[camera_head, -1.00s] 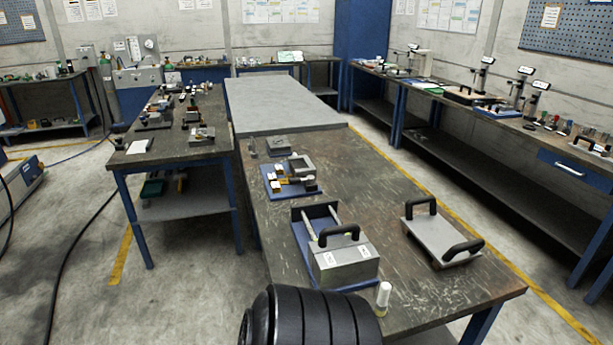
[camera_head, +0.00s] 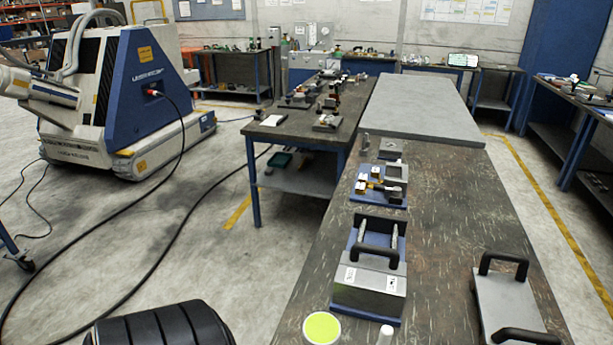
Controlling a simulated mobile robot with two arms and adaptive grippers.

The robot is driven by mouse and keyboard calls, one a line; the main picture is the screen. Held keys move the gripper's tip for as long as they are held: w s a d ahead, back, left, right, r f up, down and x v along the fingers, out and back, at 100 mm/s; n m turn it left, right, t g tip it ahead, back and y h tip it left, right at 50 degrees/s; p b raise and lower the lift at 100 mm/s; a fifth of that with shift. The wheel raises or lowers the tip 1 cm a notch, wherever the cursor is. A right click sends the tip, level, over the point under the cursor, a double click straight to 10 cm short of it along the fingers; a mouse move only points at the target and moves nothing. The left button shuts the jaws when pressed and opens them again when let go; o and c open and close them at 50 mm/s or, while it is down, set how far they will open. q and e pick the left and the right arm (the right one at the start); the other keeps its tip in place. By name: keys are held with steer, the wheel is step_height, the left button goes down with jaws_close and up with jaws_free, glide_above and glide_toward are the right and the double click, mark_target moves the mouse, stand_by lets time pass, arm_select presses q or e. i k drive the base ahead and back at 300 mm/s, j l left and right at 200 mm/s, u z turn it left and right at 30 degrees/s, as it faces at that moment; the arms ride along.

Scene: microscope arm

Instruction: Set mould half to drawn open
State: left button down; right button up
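The mould half (camera_head: 368,287) is a grey metal block with a black arched handle (camera_head: 374,254) on top and white labels on its front. It sits on two guide rods (camera_head: 362,232) over a blue base, on the dark workbench. Neither of my grippers is in view. Nothing is seen touching the mould half or its handle.
A grey plate with two black handles (camera_head: 506,297) lies to the right on the bench. A yellow-green disc (camera_head: 321,328) and a white-topped piece (camera_head: 385,334) are at the near edge. A blue fixture (camera_head: 378,190) stands behind. A blue-and-white machine (camera_head: 150,90) stands on the floor at left.

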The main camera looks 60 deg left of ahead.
mark_target(393, 266)
steer(key=i+l+u, duration=0.15)
steer(key=u, duration=0.25)
steer(key=i+l+u, duration=0.15)
steer(key=u, duration=0.3)
steer(key=l+u, duration=0.25)
steer(key=u, duration=0.15)
steer(key=i+l+u, duration=0.1)
steer(key=l+u, duration=0.15)
steer(key=u, duration=0.15)
steer(key=l+u, duration=0.3)
steer(key=u, duration=0.15)
steer(key=i+l+u, duration=0.1)
steer(key=l+u, duration=0.3)
steer(key=l, duration=0.1)
